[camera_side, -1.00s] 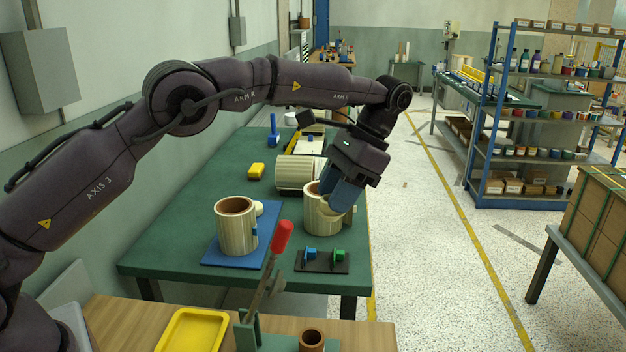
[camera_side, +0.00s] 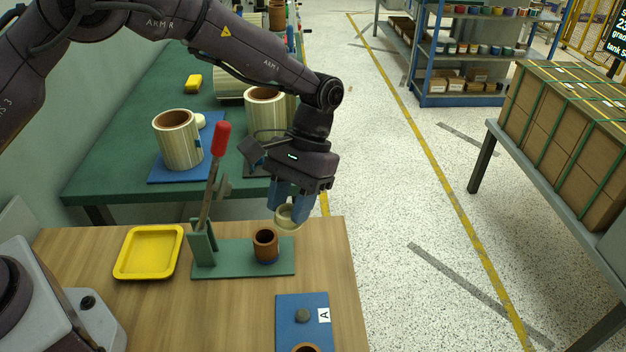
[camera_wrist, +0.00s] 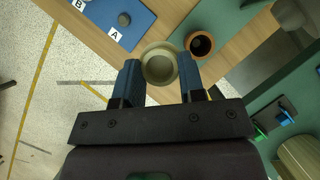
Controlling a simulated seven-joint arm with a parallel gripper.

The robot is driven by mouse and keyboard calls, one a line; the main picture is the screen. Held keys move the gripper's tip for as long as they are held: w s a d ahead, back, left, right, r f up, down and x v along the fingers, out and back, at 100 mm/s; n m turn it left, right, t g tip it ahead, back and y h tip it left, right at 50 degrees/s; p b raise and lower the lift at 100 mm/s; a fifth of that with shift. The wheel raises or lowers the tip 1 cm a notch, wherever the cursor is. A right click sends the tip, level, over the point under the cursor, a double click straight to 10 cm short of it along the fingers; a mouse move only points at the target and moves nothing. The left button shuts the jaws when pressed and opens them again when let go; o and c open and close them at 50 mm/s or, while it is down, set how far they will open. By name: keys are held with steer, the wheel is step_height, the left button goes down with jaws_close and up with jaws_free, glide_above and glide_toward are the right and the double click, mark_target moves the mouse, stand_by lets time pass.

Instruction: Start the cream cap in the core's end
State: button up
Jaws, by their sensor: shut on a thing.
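The core, a short brown tube (camera_side: 265,243), stands upright with its open end up on the green base of a lever press. A blue band shows at its foot. My gripper (camera_side: 289,208) points down with its blue fingers shut on the cream cap (camera_side: 286,218). The cap is held above the bench, a little right of the core and apart from it. In the wrist view the round, hollow cap (camera_wrist: 160,66) sits between the fingertips (camera_wrist: 160,78), and the core (camera_wrist: 200,44) shows its open end up and to the right. The cap's underside is hidden.
The lever press (camera_side: 203,240) has a red-knobbed handle left of the core. A yellow tray (camera_side: 120,274) lies further left. A blue mat (camera_side: 287,322) marked A holds a grey disc. Large cream rolls (camera_side: 178,145) stand on the green table behind. The bench's right edge is close.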

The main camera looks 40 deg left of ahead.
steer(key=a+n+t+h, duration=0.1)
steer(key=a+n+h, duration=0.2)
steer(key=a+n, duration=0.3)
steer(key=shift+s+n, duration=0.4)
steer(key=shift+s, duration=0.05)
steer(key=shift+f, duration=0.2)
steer(key=shift+f, duration=2.2)
steer(key=shift+f, duration=1.15)
steer(key=o, duration=1)
